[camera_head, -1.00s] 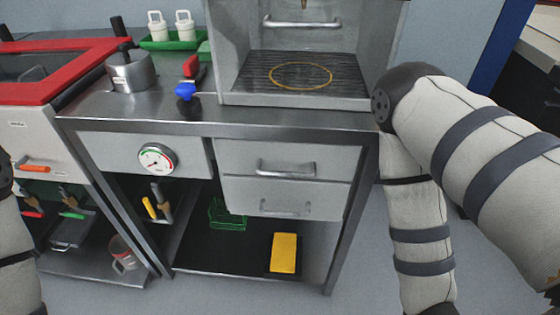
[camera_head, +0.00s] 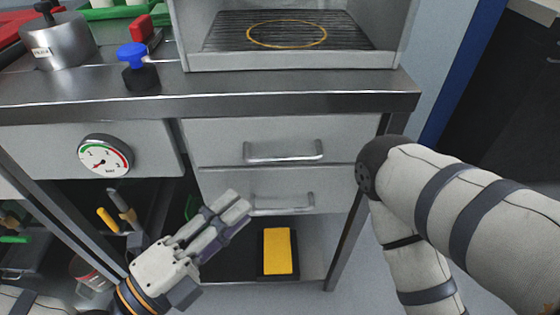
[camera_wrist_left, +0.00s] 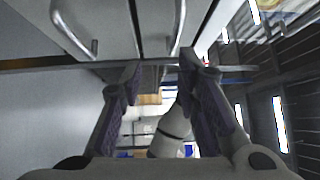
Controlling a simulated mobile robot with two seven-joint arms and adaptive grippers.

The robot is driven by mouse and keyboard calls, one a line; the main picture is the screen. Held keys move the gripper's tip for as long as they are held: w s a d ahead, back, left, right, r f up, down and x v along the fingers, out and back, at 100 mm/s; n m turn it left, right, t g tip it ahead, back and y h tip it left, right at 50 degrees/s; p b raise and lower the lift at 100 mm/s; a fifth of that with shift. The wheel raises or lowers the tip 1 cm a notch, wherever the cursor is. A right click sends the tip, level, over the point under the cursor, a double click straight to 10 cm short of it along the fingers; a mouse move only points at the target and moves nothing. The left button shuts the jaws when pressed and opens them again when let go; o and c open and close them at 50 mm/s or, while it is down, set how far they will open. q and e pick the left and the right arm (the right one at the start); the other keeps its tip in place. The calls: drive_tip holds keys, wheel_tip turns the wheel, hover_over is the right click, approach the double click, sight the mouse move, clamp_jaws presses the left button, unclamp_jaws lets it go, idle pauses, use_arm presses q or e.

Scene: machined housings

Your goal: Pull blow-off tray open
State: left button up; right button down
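Two grey drawers sit under the bench top, both shut: an upper drawer (camera_head: 215,146) with a bar handle (camera_head: 283,151) and a lower drawer (camera_head: 340,197) with its own handle (camera_head: 283,203). No label shows which is the blow-off tray. My left gripper (camera_head: 238,207) is open and empty, in front of the lower drawer, left of its handle and apart from it. In the left wrist view its two fingers (camera_wrist_left: 160,65) stand apart, with both handles beyond them, one at the upper left (camera_wrist_left: 75,35) and one near the right finger (camera_wrist_left: 177,30). My right gripper is out of view.
My right arm stands at the right. A gauge (camera_head: 104,157) is on the panel left of the drawers. A yellow block (camera_head: 277,251) lies on the shelf below. A blue-knobbed item (camera_head: 134,58) and a metal pot (camera_head: 58,40) stand on the bench.

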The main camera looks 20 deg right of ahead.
sight(282, 162)
use_arm(q)
drive_tip(key=shift+m+h, duration=0.4)
drive_tip(key=shift+m, duration=0.3)
drive_tip(key=x, duration=0.4)
drive_tip(key=r+x, duration=0.1)
drive_tip(key=x, duration=0.7)
drive_tip(key=shift+w+d+r, duration=0.1)
drive_tip(key=shift+w+r, duration=0.15)
drive_tip(key=shift+w, duration=0.05)
drive_tip(key=shift+c, duration=0.6)
clamp_jaws()
